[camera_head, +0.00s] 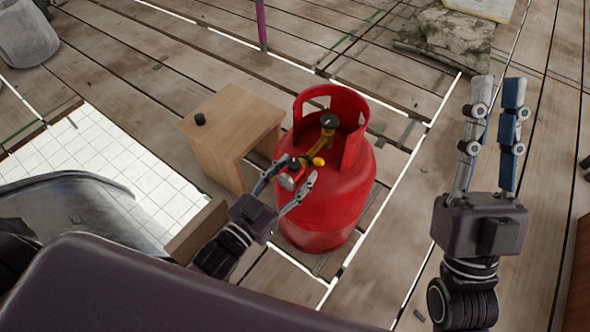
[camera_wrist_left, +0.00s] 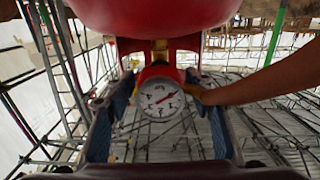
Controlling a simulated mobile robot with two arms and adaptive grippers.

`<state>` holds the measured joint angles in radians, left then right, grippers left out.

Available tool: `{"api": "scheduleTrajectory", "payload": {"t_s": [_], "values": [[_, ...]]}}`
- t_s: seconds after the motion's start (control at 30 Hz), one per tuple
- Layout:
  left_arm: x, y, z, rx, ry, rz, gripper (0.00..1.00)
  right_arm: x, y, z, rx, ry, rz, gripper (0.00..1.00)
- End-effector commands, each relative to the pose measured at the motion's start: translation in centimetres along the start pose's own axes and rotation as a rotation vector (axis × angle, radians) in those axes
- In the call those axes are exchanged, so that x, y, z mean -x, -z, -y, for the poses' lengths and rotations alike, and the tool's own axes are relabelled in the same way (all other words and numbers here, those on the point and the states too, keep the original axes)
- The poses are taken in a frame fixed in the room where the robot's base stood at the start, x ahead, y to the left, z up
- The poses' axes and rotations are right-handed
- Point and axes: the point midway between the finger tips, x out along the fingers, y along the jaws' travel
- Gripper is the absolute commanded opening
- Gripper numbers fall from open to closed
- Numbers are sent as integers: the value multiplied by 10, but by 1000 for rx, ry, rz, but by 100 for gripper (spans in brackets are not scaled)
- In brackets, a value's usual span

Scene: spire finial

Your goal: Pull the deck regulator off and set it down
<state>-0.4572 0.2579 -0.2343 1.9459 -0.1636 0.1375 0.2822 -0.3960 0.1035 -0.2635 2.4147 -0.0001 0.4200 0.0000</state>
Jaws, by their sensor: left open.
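A red gas cylinder (camera_head: 325,205) stands upright on the plank deck, with a collar, a dark handwheel (camera_head: 329,121) and yellow fittings (camera_head: 320,152) on top. The regulator (camera_head: 296,166) sits on the near side of those fittings. In the left wrist view the regulator (camera_wrist_left: 159,98) shows a round white gauge face with a red needle and a red body behind it. My left gripper (camera_head: 297,170) is open, with one finger on either side of the regulator; whether they touch it I cannot tell. My right gripper (camera_head: 498,90) is open and empty, apart from the cylinder at the right.
A small wooden stand (camera_head: 235,118) is left of the cylinder, with a small black cap (camera_head: 200,119) on its top and free room there. White tiles (camera_head: 100,165) lie at the left. A stone block (camera_head: 445,38) is at the back right. Deck planks have gaps.

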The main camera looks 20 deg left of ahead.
Motion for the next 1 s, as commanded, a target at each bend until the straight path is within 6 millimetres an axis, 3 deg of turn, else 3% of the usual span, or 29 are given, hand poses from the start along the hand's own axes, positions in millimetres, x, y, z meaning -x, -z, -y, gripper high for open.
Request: {"api": "scheduleTrajectory", "payload": {"t_s": [0.7, 1.0], "values": [[0, 0, 0, 0, 0, 0, 49, -1, -12, -1, 3, -1, 56, 19], [0, 0, 0, 0, 0, 0, 17, -1, -12, -1, 3, -1, 54, 19]]}}
